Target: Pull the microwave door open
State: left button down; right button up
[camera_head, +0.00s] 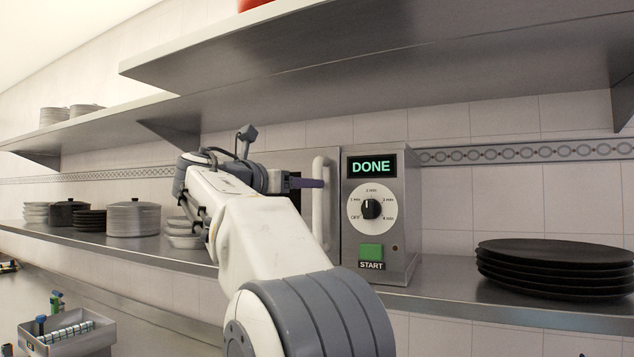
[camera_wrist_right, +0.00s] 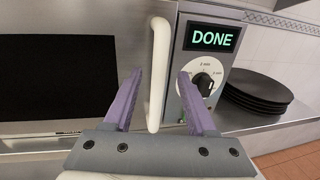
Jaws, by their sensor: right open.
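The microwave (camera_head: 407,220) stands on the lower shelf, its lit display reading DONE above a dial and a green START button. Its door shows a dark window (camera_wrist_right: 55,78) in the right wrist view and looks shut. A white vertical bar handle (camera_head: 319,225) is at the door's right edge; it also shows in the wrist view (camera_wrist_right: 158,60). My right gripper (camera_wrist_right: 159,74) is open, with one purple finger on each side of the handle in that view. In the head view its purple finger (camera_head: 312,184) is at the handle, and my arm hides much of the door. Whether the fingers touch the handle, I cannot tell.
A stack of black plates (camera_head: 555,268) sits right of the microwave on the metal shelf (camera_head: 440,290). Pots (camera_head: 133,219) and bowls stand to the left. An upper shelf (camera_head: 400,50) overhangs the microwave. A grey bin (camera_head: 85,340) is at the lower left.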

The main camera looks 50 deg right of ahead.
jog(key=d, duration=0.3)
jog(key=d+p, duration=0.1)
jog(key=d, duration=0.1)
jog(key=shift+w+d, duration=0.15)
jog(key=shift+w, duration=0.15)
grip_shut()
dwell(1.1)
